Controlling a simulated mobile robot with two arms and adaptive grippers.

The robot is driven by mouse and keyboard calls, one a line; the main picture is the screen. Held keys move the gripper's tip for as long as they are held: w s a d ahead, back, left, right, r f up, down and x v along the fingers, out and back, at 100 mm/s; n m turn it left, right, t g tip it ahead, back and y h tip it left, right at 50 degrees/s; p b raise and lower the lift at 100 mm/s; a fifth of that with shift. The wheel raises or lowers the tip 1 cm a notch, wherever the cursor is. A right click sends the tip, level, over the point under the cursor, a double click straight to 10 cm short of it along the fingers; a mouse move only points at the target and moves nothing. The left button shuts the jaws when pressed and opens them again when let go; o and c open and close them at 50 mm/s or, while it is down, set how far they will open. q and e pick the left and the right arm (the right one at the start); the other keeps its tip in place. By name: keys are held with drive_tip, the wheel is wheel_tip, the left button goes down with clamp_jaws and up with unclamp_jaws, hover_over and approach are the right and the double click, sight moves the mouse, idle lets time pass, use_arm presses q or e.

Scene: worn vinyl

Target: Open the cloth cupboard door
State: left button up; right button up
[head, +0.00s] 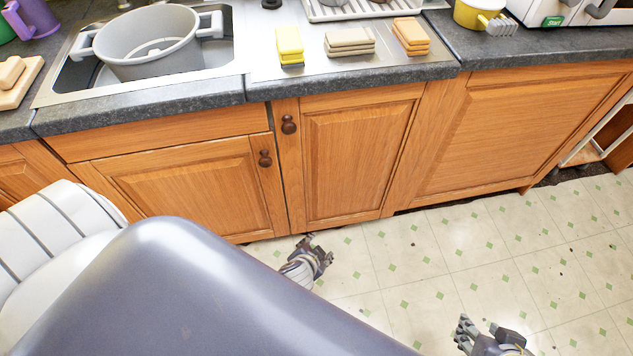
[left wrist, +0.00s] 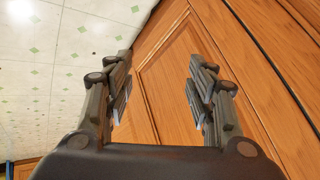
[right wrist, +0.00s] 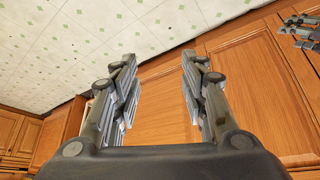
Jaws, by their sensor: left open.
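Two wooden cupboard doors stand shut under the worktop in the head view: a narrow door (head: 345,160) with a dark round knob (head: 289,124) at its upper left, and a wider door (head: 190,190) with a knob (head: 265,158) at its upper right. I cannot tell from a label which is the cloth cupboard. My left gripper (head: 322,256) is open and empty, low near the foot of the narrow door. In the left wrist view a wooden panel (left wrist: 160,85) shows beyond its fingers. My right gripper (head: 484,334) is open and empty over the floor, farther right.
Folded cloths or sponges, yellow (head: 289,40), beige (head: 349,40) and orange (head: 411,35), lie on the worktop above. A wide wooden panel (head: 510,125) stands right of the narrow door.

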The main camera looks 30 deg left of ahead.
idle(0.3)
drive_tip(key=s+f+g+p, duration=0.2)
drive_tip(key=s+f+p, duration=0.15)
drive_tip(key=f, duration=2.05)
use_arm(q)
drive_tip(key=s+a+f+g+p, duration=0.1)
drive_tip(key=s+f, duration=0.3)
drive_tip(key=s, duration=0.6)
drive_tip(key=s+a+f+n+g+h, duration=0.1)
drive_tip(key=s+f+g, duration=0.2)
drive_tip(key=s, duration=0.7)
drive_tip(key=s+a+f+n+g+p, duration=0.1)
drive_tip(key=s+f+g, duration=0.1)
drive_tip(key=s+f, duration=0.5)
drive_tip(key=s, duration=0.4)
drive_tip(key=shift+h+p, duration=0.3)
drive_tip(key=shift+p, duration=0.05)
use_arm(e)
drive_tip(key=s+d+f+g, duration=0.1)
drive_tip(key=s+d+f, duration=0.1)
drive_tip(key=s+f, duration=0.5)
drive_tip(key=s+d+f+g, duration=0.1)
drive_tip(key=s+d+f, duration=0.1)
drive_tip(key=s+f, duration=0.5)
drive_tip(key=s, duration=0.5)
drive_tip(key=shift+s+d+g+h, duration=0.15)
drive_tip(key=shift+s+g+h, duration=0.2)
drive_tip(key=shift+g+h, duration=0.05)
